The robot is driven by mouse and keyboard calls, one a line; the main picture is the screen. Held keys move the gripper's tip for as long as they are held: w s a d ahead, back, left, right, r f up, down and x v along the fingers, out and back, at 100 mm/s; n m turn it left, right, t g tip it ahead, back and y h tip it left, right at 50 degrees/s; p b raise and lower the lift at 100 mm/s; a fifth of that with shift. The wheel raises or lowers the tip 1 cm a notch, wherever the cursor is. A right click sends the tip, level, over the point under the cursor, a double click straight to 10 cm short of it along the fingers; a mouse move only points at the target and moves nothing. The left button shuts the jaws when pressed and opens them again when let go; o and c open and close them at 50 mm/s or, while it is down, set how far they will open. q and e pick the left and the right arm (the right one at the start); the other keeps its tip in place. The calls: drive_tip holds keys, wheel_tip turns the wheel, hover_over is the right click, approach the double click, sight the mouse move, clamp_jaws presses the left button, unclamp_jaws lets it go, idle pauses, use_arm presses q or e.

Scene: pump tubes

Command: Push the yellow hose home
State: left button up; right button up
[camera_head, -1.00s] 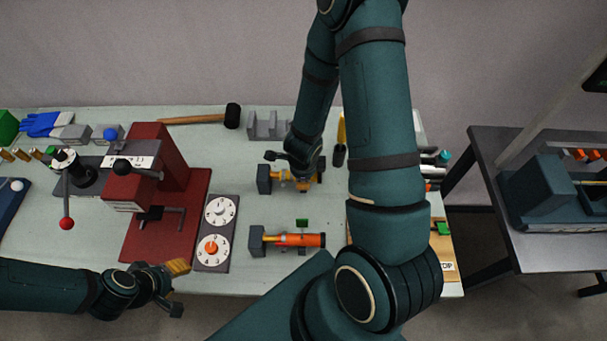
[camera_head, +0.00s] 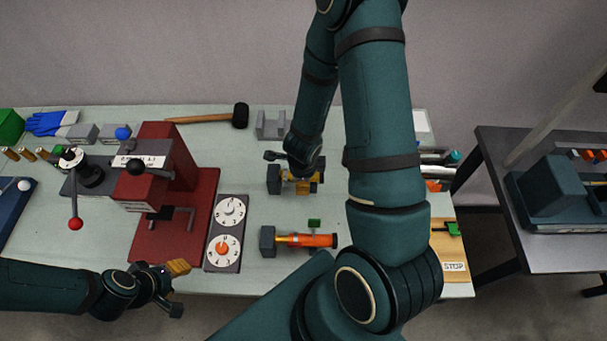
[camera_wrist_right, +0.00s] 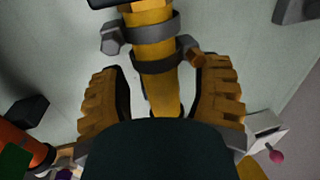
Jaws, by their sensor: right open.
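The yellow hose (camera_wrist_right: 153,55) runs between the two ribbed fingers of my right gripper (camera_wrist_right: 160,95) in the right wrist view, with dark bands around it. Gaps show between the hose and both fingers, so the gripper is open around it. My palm hides the hose's lower part. In the head view my right gripper (camera_head: 303,178) covers most of the yellow hose beside a dark block (camera_head: 274,179). I cannot tell how far the hose is seated. My left gripper (camera_head: 172,285) is away at the bench's front edge, its jaw opening unclear.
An orange hose (camera_head: 320,241) with its own dark block (camera_head: 267,241) lies in front. Left are two white dials (camera_head: 231,211) and a red press (camera_head: 200,205). A hammer (camera_head: 240,116) and a grey bracket (camera_head: 272,125) lie behind. My right arm hides bench to the right.

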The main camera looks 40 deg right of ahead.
drive_tip(key=shift+s+d+r, duration=0.1)
drive_tip(key=shift+s+a+r, duration=0.15)
drive_tip(key=shift+a+r, duration=0.05)
drive_tip(key=shift+r, duration=1)
drive_tip(key=shift+s+a+r, duration=0.15)
drive_tip(key=shift+s+r, duration=0.05)
drive_tip(key=shift+r, duration=1)
drive_tip(key=shift+s+a+r, duration=0.15)
drive_tip(key=shift+a+r, duration=0.05)
drive_tip(key=shift+r, duration=1)
drive_tip(key=shift+s, duration=0.1)
